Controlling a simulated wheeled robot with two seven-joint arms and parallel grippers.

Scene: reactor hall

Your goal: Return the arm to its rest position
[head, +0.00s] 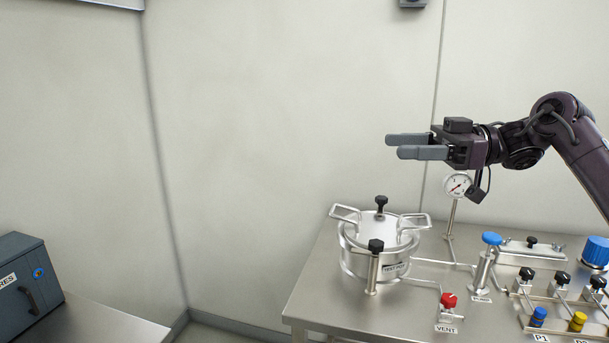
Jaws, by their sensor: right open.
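My right arm comes in from the right side of the head view. Its gripper (392,146) points left and is held in the air above the steel bench (325,290), in front of the pale wall. The jaws are open, with nothing between them. The gripper is well above the lidded steel pot (375,262) and touches nothing that I can see. My left gripper is out of the picture.
Below the arm stand a pressure gauge (457,186), a blue-knobbed valve (491,239), a red VENT knob (449,300) and several black-knobbed valves (526,274). A dark grey box (25,285) sits on a left surface (105,320). The air left of the gripper is free.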

